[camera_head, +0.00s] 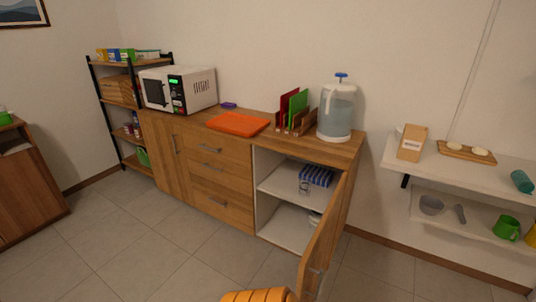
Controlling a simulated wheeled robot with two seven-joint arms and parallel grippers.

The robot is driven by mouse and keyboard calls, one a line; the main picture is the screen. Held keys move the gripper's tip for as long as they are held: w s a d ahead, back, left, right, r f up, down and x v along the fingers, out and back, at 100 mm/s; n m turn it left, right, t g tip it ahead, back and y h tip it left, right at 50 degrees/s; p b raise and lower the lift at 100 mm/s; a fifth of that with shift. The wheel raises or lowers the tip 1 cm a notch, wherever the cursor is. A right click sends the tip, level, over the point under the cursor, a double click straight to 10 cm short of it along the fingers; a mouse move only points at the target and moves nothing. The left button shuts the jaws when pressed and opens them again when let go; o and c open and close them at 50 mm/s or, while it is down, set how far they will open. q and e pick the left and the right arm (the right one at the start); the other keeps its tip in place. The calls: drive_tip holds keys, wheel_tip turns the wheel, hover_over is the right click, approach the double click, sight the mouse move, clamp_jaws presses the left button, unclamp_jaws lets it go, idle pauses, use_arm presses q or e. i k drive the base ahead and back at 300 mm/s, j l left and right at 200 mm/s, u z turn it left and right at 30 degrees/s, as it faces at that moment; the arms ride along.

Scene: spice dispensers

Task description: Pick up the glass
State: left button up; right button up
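What looks like a small clear glass (304,187) stands on the upper shelf of the open cabinet section, at its front edge. It is small and partly blends with the blue and white striped item (318,176) behind it. The cabinet door (322,240) is swung open toward me on the right. Neither my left gripper nor my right gripper is in view.
A wooden sideboard (214,176) carries a microwave (178,88), an orange board (238,124) and a water dispenser (337,112). White wall shelves (500,171) are at right. An orange ribbed object (258,296) shows at the bottom edge. Tiled floor in front is mostly clear.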

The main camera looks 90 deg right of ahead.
sight(305, 182)
drive_tip(key=i+l+z, duration=0.2)
drive_tip(key=i+z, duration=0.25)
drive_tip(key=i+l+z, duration=0.15)
drive_tip(key=i+z, duration=0.15)
drive_tip(key=z, duration=0.15)
drive_tip(key=i+z, duration=0.45)
drive_tip(key=i+j+z, duration=0.25)
drive_tip(key=z, duration=0.2)
drive_tip(key=i+l+z, duration=0.15)
drive_tip(key=z, duration=0.35)
drive_tip(key=i+z, duration=0.3)
drive_tip(key=z, duration=0.15)
drive_tip(key=i+z, duration=0.2)
drive_tip(key=z, duration=0.3)
drive_tip(key=i+z, duration=0.25)
drive_tip(key=z, duration=0.25)
drive_tip(key=i+j+z, duration=0.2)
drive_tip(key=z, duration=0.3)
drive_tip(key=i+z, duration=0.4)
drive_tip(key=i+j+z, duration=0.1)
drive_tip(key=i+z, duration=0.3)
